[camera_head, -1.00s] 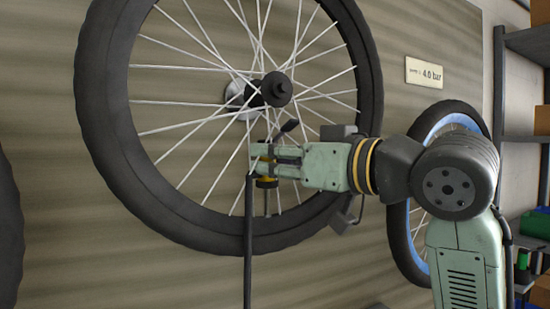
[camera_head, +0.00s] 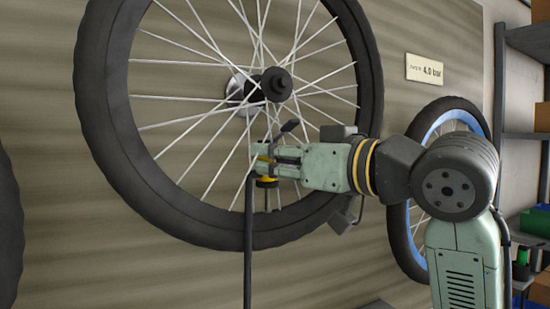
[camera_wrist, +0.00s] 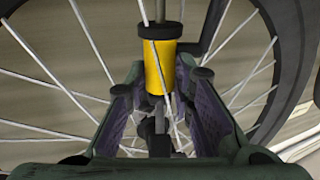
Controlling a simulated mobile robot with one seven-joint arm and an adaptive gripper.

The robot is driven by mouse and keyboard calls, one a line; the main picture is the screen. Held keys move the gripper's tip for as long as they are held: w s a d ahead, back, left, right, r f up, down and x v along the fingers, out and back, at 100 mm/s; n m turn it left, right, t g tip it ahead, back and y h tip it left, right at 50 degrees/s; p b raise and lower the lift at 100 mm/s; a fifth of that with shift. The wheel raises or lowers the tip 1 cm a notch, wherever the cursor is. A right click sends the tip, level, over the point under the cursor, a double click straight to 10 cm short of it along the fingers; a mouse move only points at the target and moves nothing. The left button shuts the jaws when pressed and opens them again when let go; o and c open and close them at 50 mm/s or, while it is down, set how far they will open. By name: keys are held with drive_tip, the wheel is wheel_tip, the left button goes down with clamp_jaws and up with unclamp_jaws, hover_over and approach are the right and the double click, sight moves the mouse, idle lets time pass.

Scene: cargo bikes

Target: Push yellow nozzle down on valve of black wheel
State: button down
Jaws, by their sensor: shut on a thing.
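The black wheel (camera_head: 97,100) hangs upright on the wall, with silver spokes and a dark hub. My gripper (camera_head: 258,160) reaches in from the right at the lower part of the wheel, in front of the spokes. It is shut on the yellow nozzle (camera_head: 266,182), whose lower part shows below the fingers. In the wrist view the nozzle (camera_wrist: 159,65) is a yellow cylinder with a black collar, between the fingers (camera_wrist: 165,105). A thin rod, perhaps the valve, meets the collar. Whether the nozzle is seated on it cannot be told.
A black hose (camera_head: 248,245) runs down from the nozzle. A small black lever (camera_head: 290,126) sticks up by my fingers. A blue-rimmed wheel (camera_head: 398,225) is behind my arm. A 4.0 bar sign (camera_head: 426,71) is on the wall. Shelves (camera_head: 525,135) stand at the right.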

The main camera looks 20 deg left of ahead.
drive_tip(key=shift+f, duration=0.25)
idle(0.5)
drive_tip(key=c, duration=1.3)
unclamp_jaws()
drive_tip(key=shift+o, duration=0.5)
drive_tip(key=v, duration=1)
